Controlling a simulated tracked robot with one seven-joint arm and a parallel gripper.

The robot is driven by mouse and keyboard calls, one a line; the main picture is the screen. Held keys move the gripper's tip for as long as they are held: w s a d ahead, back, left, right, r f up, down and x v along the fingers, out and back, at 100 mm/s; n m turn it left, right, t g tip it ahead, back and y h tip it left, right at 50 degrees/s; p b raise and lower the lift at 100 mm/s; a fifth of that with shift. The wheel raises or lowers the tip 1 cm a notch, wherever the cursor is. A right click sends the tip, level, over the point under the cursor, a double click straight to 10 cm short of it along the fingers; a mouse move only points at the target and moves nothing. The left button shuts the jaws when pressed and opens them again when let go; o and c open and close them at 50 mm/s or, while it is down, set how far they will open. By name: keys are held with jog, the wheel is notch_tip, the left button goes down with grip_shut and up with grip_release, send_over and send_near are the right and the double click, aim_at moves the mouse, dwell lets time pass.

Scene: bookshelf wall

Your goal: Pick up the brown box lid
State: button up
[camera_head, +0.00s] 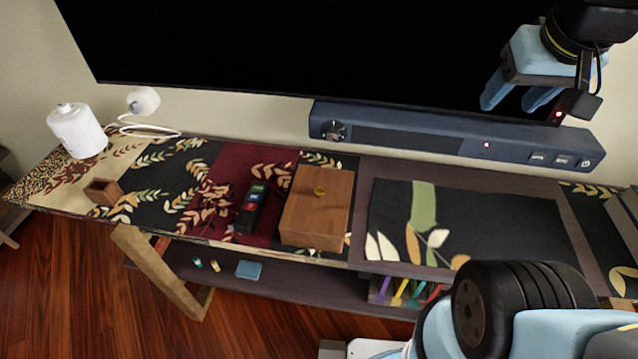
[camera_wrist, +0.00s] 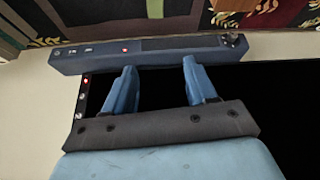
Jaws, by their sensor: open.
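A brown wooden box with a flat lid (camera_head: 333,187) sits on the patterned console top, right of its middle-left part. The lid appears to rest closed on the box. My gripper (camera_head: 513,101) is at the upper right in the head view, in front of the black screen and well apart from the box. In the wrist view its two blue fingers (camera_wrist: 158,85) are spread with nothing between them. The box is not identifiable in the wrist view.
A dark soundbar (camera_head: 425,138) stands behind the console top, below the large black screen (camera_head: 300,50). A black remote-like device (camera_head: 251,208) lies just left of the box. A white cylinder (camera_head: 77,131) and small wooden cup (camera_head: 103,192) are at the left. The dark mat (camera_head: 470,220) at right is clear.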

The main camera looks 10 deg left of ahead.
jog(key=w+a+f+n+g+h, duration=0.1)
jog(key=w+a+f+n+h, duration=0.25)
jog(key=a+f+n, duration=0.45)
jog(key=w+a+f+n+g+h, duration=0.25)
jog(key=w+a+f+n, duration=0.35)
jog(key=a, duration=0.4)
jog(key=s+a+f+n+t+h, duration=0.2)
jog(key=s+a+f+n+t, duration=0.2)
jog(key=a+f+n, duration=0.55)
jog(key=n+t, duration=0.4)
send_near(316, 192)
jog(key=x, duration=0.3)
jog(key=shift+w+d+f, duration=0.1)
jog(key=shift+f, duration=0.2)
jog(key=shift+x, duration=2.65)
jog(key=shift+d+r, duration=0.15)
jog(key=shift+c, duration=0.3)
